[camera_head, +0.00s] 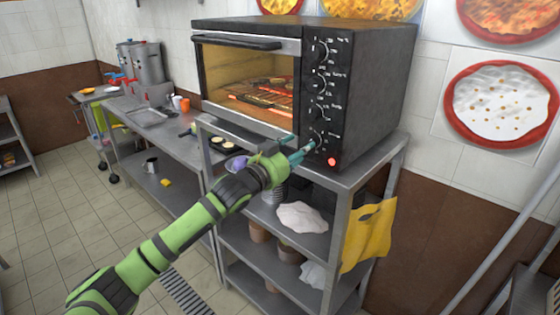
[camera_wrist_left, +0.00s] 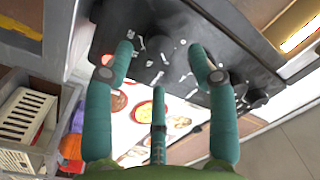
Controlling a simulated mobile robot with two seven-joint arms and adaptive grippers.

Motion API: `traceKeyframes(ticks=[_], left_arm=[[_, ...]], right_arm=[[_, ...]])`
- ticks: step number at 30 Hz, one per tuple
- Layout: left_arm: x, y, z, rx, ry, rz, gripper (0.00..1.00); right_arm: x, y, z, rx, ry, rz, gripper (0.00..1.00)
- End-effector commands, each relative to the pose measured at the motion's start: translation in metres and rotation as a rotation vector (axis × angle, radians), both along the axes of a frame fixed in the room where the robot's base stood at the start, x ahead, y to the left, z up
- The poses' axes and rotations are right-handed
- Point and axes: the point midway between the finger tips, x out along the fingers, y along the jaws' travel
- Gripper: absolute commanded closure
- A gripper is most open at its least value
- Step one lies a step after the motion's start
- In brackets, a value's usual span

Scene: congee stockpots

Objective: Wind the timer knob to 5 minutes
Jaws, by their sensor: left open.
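A black oven (camera_head: 372,95) stands on a metal shelf unit, with a column of several knobs on its front panel. The labels are too small to read, so I cannot tell for certain which is the timer knob. The lowest knob (camera_head: 316,141) sits just above a lit red lamp (camera_head: 333,161). My left gripper (camera_head: 303,148) is open, its teal fingers beside the lowest knob; I cannot tell whether they touch it. In the left wrist view the open fingers (camera_wrist_left: 160,60) point at the dark panel (camera_wrist_left: 150,35) with white markings, with nothing clearly between them. My right gripper is out of view.
The oven's glass door (camera_head: 245,85) is closed, with food lit inside. The shelf unit (camera_head: 345,182) holds a white bag (camera_head: 302,217) and several pots, with a yellow cloth (camera_head: 368,235) on its side. A steel counter (camera_head: 165,130) with stockpots (camera_head: 147,62) extends at left.

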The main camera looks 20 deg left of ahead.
Motion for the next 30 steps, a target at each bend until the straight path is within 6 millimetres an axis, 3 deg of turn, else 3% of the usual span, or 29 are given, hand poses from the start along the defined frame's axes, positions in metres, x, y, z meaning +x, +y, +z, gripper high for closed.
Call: traceKeyframes(ticks=[6, 12, 30], left_arm=[[-0.044, 0.014, -0.003, 0.004, 0.003, 0.0, 0.43], [-0.067, 0.022, -0.003, 0.002, 0.0, 0.001, 0.43], [-0.075, 0.024, -0.002, 0.001, -0.002, 0.0, 0.43]], right_arm=[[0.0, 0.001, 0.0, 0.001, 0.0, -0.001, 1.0], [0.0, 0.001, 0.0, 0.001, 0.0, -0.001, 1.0], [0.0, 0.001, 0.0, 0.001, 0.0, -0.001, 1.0]])
